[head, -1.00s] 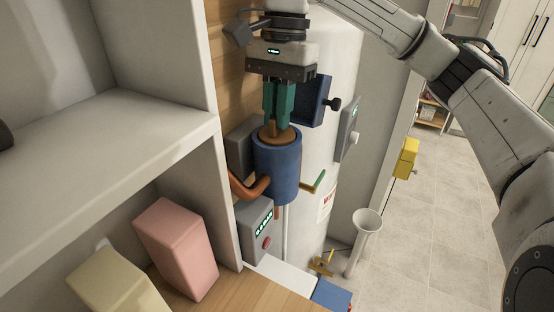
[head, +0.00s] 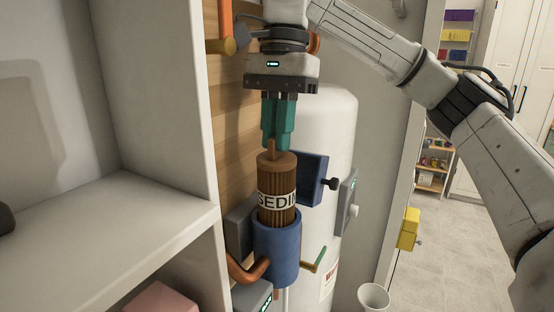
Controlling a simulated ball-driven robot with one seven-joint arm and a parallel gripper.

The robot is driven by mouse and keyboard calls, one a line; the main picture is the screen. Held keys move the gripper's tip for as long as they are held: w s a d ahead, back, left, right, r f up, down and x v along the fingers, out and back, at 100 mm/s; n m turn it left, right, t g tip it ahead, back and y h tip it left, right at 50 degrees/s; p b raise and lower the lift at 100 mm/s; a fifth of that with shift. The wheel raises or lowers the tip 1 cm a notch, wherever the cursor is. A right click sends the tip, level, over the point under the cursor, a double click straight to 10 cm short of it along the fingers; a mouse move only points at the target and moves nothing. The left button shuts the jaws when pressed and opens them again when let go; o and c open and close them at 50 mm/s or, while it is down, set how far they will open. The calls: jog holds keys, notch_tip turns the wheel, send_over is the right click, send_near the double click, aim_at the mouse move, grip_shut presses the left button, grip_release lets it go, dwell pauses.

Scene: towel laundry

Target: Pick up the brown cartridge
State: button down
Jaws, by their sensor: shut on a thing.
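The brown cartridge (head: 277,180) is a ribbed cylinder with a white label band reading "SEDI", partly cut off by its curve. It stands upright, with its lower end still inside the blue cylindrical housing (head: 277,250). My gripper (head: 276,148) points straight down above it, its green fingers shut on the small knob on the cartridge's top. The cartridge's bottom end is hidden by the housing wall.
A white tank (head: 335,130) stands close behind. A blue box with a black knob (head: 312,180) is right of the cartridge. White shelving (head: 110,220) stands at the left. An orange-brown pipe (head: 248,270) and a green-handled valve (head: 315,262) flank the housing.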

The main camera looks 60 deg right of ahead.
notch_tip(320, 180, up, 8)
jog(key=s, duration=1.8)
jog(key=shift+d, duration=0.3)
jog(key=shift+s+f, duration=0.1)
